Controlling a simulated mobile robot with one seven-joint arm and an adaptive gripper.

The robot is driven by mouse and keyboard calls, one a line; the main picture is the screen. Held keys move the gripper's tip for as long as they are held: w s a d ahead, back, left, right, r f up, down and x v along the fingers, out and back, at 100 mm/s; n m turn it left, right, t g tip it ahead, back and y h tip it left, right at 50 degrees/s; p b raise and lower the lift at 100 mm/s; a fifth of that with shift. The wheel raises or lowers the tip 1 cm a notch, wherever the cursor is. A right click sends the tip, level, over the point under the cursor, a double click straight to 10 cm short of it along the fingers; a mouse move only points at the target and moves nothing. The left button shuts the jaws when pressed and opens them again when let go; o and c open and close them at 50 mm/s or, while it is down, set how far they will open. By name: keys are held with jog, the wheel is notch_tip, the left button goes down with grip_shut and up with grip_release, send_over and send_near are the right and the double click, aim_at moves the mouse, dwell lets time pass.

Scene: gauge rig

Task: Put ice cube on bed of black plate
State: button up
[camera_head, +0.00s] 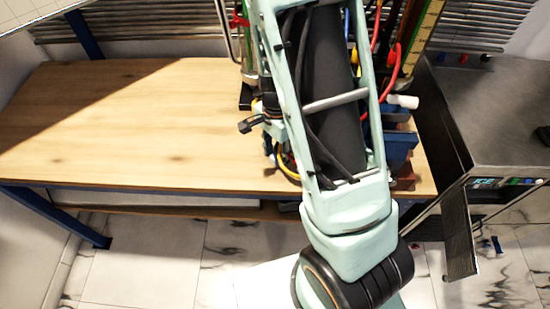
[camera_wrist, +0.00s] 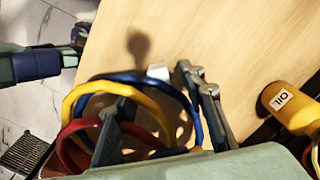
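A small white block (camera_wrist: 158,72), which looks like the ice cube, shows in the wrist view on or just above the wooden tabletop. My gripper (camera_wrist: 155,90) has its two fingers spread, with the block near the right fingertip; I cannot tell whether they touch. Red, blue and yellow cable loops (camera_wrist: 140,82) pass around and between the fingers.
The wooden table (camera_head: 120,130) is bare on its left side. Tools and cables crowd its right end, with a white cylinder (camera_head: 403,101) there. A yellow OIL bottle (camera_wrist: 292,108) lies right of the gripper. A dark grey cabinet (camera_head: 500,100) stands at the right.

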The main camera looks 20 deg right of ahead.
jog(key=c, duration=0.9)
jog(key=shift+r, duration=0.2)
